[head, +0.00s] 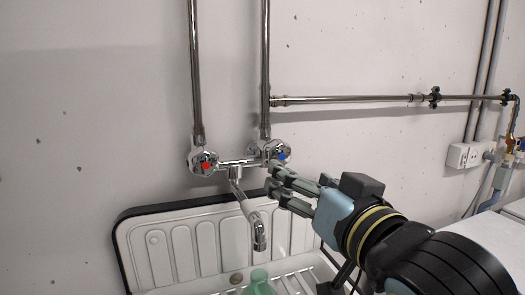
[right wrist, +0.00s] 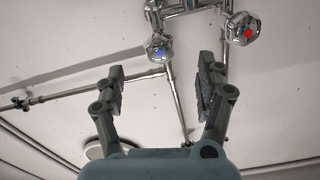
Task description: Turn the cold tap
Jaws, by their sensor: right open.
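The cold tap (head: 277,151), a chrome knob with a blue mark, is on the right of the wall mixer. The hot tap (head: 203,162), with a red mark, is on its left. The chrome spout (head: 253,215) hangs between and below them. My right gripper (head: 272,179) is open and empty, with its fingertips just below the cold tap in the head view. In the right wrist view (right wrist: 160,72) its fingers are spread, and the cold tap (right wrist: 157,48) appears beyond the gap between them. I cannot tell any contact. My left gripper is not in view.
A white ribbed sink (head: 185,245) with a dark rim lies below, with a green object (head: 258,283) at the bottom edge. Chrome pipes rise from the mixer, and one pipe (head: 350,99) runs right along the wall. A socket box (head: 463,155) is at right.

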